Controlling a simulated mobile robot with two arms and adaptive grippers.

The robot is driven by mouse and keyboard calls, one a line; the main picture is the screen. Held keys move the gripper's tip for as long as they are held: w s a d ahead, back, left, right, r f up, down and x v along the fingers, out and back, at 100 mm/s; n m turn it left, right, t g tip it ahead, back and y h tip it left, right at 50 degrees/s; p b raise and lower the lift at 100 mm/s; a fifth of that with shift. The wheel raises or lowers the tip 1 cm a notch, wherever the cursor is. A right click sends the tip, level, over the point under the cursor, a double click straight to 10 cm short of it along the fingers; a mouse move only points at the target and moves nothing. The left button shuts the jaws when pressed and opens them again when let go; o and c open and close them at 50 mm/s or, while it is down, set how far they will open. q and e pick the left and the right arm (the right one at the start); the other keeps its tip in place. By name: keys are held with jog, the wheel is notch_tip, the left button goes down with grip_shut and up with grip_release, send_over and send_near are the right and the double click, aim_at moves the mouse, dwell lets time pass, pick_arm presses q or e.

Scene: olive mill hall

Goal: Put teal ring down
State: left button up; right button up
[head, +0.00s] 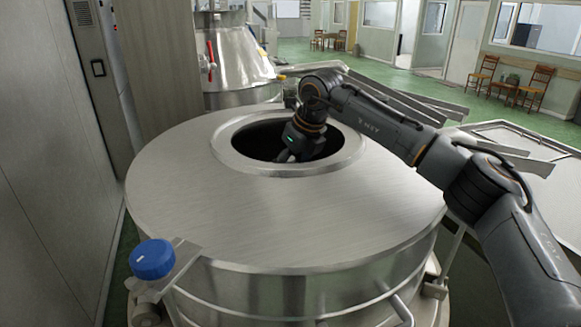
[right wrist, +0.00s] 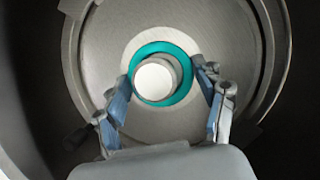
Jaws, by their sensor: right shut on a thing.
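The teal ring (right wrist: 183,92) shows in the right wrist view. It surrounds a pale round hub (right wrist: 154,79) in the middle of the vessel's inside; I cannot tell whether the ring rests on the surface below or is held above it. My right gripper (right wrist: 165,80) has its two fingers on opposite sides of the ring, shut on it. In the head view my right gripper (head: 290,155) reaches down into the round opening of the large steel vessel (head: 280,215); its fingertips and the ring are hidden there. My left gripper is not in view.
A blue knob (head: 152,258) stands on the vessel's front left edge. A conical steel tank (head: 238,60) is behind. Grey cabinets (head: 50,130) line the left; a metal tray (head: 530,140) is at right.

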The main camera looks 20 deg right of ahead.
jog(key=o, duration=1.4)
jog(key=shift+a, duration=0.1)
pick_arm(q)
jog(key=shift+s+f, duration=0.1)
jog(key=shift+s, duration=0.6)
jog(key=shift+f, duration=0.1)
pick_arm(e)
jog(key=shift+r, duration=0.15)
jog(key=shift+s+r+b, duration=0.15)
jog(key=shift+r+b, duration=0.15)
jog(key=shift+b, duration=0.15)
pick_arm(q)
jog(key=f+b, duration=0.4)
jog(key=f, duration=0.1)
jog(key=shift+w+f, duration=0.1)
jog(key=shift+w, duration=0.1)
pick_arm(e)
jog(key=v, duration=1.1)
pick_arm(q)
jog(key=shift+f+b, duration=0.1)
jog(key=shift+b, duration=0.25)
pick_arm(e)
jog(key=shift+d, duration=0.2)
